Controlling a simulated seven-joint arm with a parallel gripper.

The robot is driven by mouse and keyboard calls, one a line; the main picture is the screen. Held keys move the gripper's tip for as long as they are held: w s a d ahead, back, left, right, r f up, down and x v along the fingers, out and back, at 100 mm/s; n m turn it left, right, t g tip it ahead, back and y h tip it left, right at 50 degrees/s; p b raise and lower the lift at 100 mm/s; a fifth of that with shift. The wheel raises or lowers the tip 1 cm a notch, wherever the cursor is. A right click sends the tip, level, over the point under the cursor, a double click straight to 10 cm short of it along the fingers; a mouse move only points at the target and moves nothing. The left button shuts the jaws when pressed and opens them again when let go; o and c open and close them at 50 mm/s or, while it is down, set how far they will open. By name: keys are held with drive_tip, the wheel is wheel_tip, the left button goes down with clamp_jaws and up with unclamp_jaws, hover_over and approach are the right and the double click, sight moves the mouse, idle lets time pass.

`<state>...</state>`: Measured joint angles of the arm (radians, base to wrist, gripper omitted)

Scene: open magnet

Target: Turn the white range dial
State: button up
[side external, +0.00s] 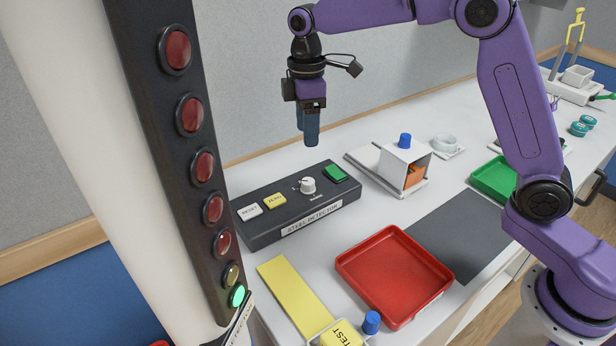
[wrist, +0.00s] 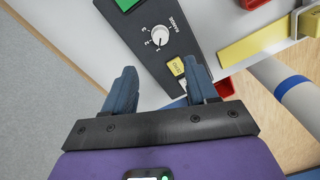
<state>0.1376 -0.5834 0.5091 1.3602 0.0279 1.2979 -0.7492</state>
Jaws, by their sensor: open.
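The white range dial (side external: 308,185) is a small round knob on top of the dark steel detector box (side external: 262,222), between the yellow button and the green button. In the wrist view the dial (wrist: 160,36) lies beyond my fingertips, with a scale and the word RANGE beside it. My gripper (side external: 308,142) hangs above the back of the box, fingers pointing down, apart from the dial. In the wrist view my gripper (wrist: 160,75) is open, with nothing between its two blue fingers.
On the box are a white button (side external: 249,211), a yellow button (side external: 275,200) and a green button (side external: 335,173). A white housing (side external: 404,165) with a blue knob stands to the right. A red tray (side external: 394,276) and a yellow strip (side external: 294,296) lie in front. A light column (side external: 190,150) stands at left.

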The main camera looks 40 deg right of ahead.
sight(308, 181)
drive_tip(key=f, duration=1.3)
drive_tip(key=shift+s, duration=0.25)
drive_tip(key=shift+a, duration=0.1)
drive_tip(key=c, duration=1.1)
